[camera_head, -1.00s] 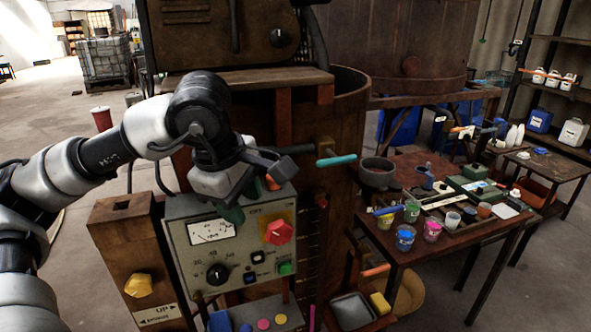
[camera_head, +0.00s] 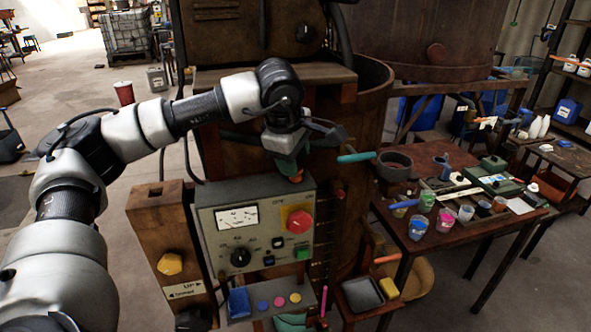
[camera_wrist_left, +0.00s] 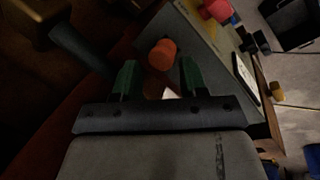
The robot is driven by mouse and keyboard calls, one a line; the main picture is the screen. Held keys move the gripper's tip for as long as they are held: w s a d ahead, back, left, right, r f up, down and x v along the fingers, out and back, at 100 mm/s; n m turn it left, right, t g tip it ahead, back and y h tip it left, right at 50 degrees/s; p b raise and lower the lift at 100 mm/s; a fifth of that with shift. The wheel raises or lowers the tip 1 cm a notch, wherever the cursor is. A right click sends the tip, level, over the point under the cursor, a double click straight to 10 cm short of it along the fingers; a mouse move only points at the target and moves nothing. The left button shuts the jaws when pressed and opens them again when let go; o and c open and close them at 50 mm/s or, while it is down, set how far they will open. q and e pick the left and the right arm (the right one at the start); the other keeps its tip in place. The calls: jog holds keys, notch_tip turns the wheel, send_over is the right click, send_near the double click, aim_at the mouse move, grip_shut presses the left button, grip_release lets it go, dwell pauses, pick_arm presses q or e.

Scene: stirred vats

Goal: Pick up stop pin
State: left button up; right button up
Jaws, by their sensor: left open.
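A short orange cylinder, which looks like the stop pin (camera_head: 297,177), stands at the top right edge of the grey control box (camera_head: 207,222). In the head view my left gripper (camera_head: 287,168) is just above that edge and partly covers the pin. In the left wrist view the orange round end (camera_wrist_left: 161,54) shows ahead of and between the two green fingertips of my left gripper (camera_wrist_left: 158,74). The fingers are apart, with a gap on both sides of the pin. The pin's lower part is hidden. My right gripper is out of view.
The box carries a red knob (camera_head: 299,219), a meter and a black dial. A teal-handled bar (camera_head: 357,157) sticks out right of my gripper. A large rusty vat (camera_head: 362,95) stands behind. A table (camera_head: 424,262) with cups and tools is at the right.

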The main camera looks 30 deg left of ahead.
aim_at(296, 183)
pick_arm(q)
jog(key=shift+x, duration=1.15)
jog(key=shift+s+f, duration=0.1)
jog(key=shift+c, duration=1.1)
jog(key=c, duration=0.4)
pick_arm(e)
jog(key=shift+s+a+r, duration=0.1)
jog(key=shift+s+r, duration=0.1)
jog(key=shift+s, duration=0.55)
pick_arm(q)
jog(key=shift+c, duration=0.2)
